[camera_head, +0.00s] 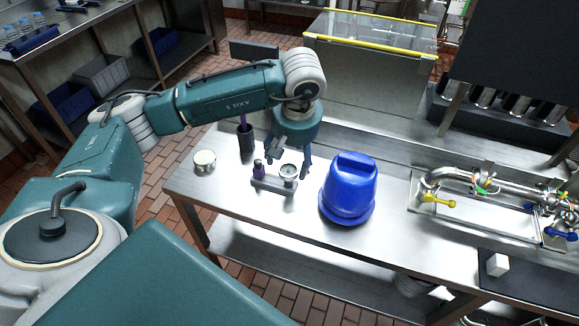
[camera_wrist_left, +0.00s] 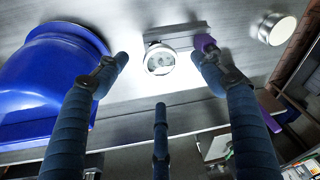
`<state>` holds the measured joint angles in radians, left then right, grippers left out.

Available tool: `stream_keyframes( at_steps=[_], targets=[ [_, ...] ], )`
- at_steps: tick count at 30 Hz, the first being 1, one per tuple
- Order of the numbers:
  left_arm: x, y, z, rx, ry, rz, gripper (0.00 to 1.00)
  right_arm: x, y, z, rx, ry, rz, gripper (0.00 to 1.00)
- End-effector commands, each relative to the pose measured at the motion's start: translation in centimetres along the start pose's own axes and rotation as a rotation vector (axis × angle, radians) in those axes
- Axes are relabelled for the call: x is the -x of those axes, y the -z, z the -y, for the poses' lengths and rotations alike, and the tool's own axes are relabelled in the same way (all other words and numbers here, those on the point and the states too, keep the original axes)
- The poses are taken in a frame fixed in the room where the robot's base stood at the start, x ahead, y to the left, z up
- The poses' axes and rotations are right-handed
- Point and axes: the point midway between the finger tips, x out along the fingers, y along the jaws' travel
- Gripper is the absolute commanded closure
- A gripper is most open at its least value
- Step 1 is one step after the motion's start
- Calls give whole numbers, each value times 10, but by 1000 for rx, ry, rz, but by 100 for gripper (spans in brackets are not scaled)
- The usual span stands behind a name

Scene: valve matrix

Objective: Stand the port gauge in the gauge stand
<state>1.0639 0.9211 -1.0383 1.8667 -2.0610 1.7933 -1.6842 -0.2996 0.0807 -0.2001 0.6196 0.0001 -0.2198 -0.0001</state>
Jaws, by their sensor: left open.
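A round gauge with a pale dial (camera_head: 289,170) stands at the right end of the low grey gauge stand (camera_head: 272,186) on the steel table. In the left wrist view the gauge's dial (camera_wrist_left: 159,62) faces the camera, in front of the stand's bar (camera_wrist_left: 178,32). A small dark purple piece (camera_head: 258,168) stands at the stand's left end; it also shows in the wrist view (camera_wrist_left: 204,42). My left gripper (camera_head: 288,166) is open above the gauge, its fingers (camera_wrist_left: 160,60) spread to either side and apart from it. Whether the gauge is fully seated cannot be told. My right gripper is out of view.
A blue bucket-like container (camera_head: 350,188) stands close to the right of the stand. A pale round tin (camera_head: 204,162) is at the left, and a dark holder (camera_head: 246,138) with a purple rod stands behind. Valve piping (camera_head: 480,185) is at the far right.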

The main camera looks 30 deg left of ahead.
Motion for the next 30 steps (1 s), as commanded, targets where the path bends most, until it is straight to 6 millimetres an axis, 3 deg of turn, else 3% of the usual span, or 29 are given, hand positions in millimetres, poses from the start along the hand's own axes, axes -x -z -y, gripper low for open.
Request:
stream_keyframes(
  at_steps=[3, 9, 30],
  targets=[
    [23, 0, -1, -2, -2, -2, 32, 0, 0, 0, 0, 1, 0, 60],
    [43, 0, 0, -1, -1, 0, 32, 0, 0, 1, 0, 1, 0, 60],
    [46, -1, 0, -2, 1, 1, 32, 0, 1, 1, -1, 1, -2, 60]
  ],
)
